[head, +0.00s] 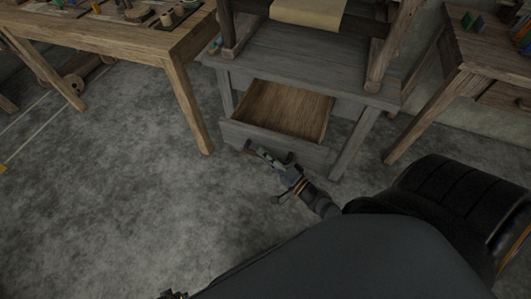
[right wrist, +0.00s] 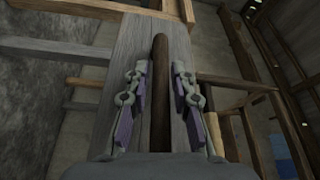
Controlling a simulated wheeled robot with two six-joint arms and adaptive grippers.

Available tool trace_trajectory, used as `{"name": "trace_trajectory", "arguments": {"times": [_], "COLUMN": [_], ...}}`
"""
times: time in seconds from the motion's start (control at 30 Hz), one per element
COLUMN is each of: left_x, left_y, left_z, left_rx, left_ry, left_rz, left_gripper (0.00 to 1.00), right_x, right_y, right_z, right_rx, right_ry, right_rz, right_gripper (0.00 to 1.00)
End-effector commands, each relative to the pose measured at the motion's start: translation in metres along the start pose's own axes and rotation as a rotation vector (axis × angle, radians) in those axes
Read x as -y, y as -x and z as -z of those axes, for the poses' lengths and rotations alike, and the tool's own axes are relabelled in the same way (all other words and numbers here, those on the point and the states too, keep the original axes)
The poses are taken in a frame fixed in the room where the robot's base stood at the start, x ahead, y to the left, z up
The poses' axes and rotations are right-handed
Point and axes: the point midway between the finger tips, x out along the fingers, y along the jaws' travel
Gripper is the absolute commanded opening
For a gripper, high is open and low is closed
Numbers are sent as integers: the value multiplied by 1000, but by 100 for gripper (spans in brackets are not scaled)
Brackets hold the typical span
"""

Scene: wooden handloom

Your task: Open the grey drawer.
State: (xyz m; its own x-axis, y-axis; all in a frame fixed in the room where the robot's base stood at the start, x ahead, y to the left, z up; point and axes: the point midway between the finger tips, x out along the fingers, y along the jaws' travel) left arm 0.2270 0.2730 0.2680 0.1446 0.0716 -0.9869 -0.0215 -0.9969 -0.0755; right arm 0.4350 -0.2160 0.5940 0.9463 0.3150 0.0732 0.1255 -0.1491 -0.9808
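The grey drawer (head: 262,138) stands pulled out from under the grey table, and its bare brown wooden inside shows in the head view. My right gripper (head: 268,156) is at the drawer's front. In the right wrist view, a dark brown bar handle (right wrist: 160,60) runs along the grey drawer front (right wrist: 130,45). My right gripper's fingers (right wrist: 161,85) lie on both sides of this handle, apart, with narrow gaps seeming to show beside it. A small dark tip at the bottom edge of the head view may be my left gripper (head: 172,295); its fingers cannot be made out.
The grey table (head: 290,62) carries loom posts and a cloth roll (head: 308,12). A wooden workbench (head: 130,38) with small items stands at left, and another wooden table (head: 480,60) at right. The grey floor (head: 120,190) at left front is clear.

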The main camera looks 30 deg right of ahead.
Motion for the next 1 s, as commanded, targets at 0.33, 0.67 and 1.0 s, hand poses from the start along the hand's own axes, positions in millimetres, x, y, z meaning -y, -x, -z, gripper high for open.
{"name": "trace_trajectory", "arguments": {"times": [0.33,0.67,1.0], "left_x": [0,0,0], "left_y": [0,0,0], "left_z": [0,0,0], "left_rx": [0,0,0], "left_ry": [0,0,0], "left_rz": [0,-1,0], "left_gripper": [40,40,40], "right_x": [0,-1,0], "right_y": [0,58,116], "right_z": [0,0,0], "right_rx": [0,3,0], "right_ry": [0,0,-1], "right_rz": [1,-5,-1], "right_gripper": [39,39,39]}}
